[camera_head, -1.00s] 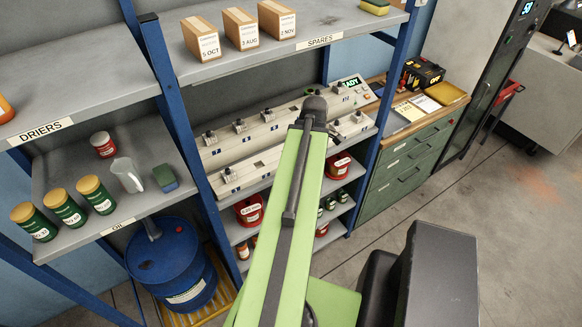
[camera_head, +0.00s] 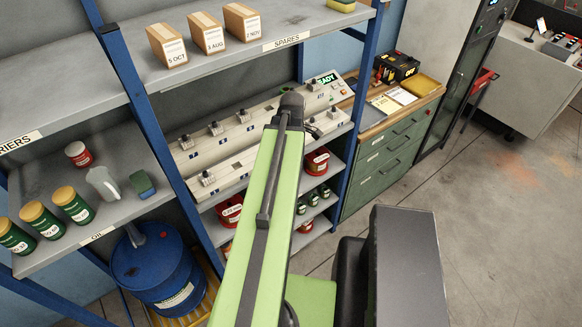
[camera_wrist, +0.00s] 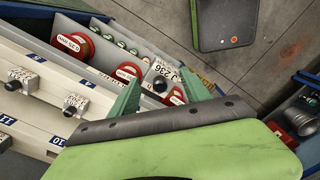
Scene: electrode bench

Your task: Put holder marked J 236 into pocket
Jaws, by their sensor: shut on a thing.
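The holder marked J 236 (camera_wrist: 167,71) shows as a white tag with black lettering in the wrist view. It sits between the green fingers of my gripper (camera_wrist: 160,90), which is shut on it. Its lower part is hidden by the fingers. In the head view my arm reaches over the long pale pocket panel (camera_head: 240,138), and the gripper itself is hidden behind the arm. Other tagged holders stand on the panel, such as one (camera_wrist: 22,77) and another (camera_wrist: 75,103) in the wrist view. I cannot tell which pocket is free.
The READY display (camera_head: 326,79) is at the panel's right end. Blue rack posts (camera_head: 362,95) flank the panel. A green drawer cabinet (camera_head: 390,150) stands right. Open floor (camera_head: 500,240) lies at the right.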

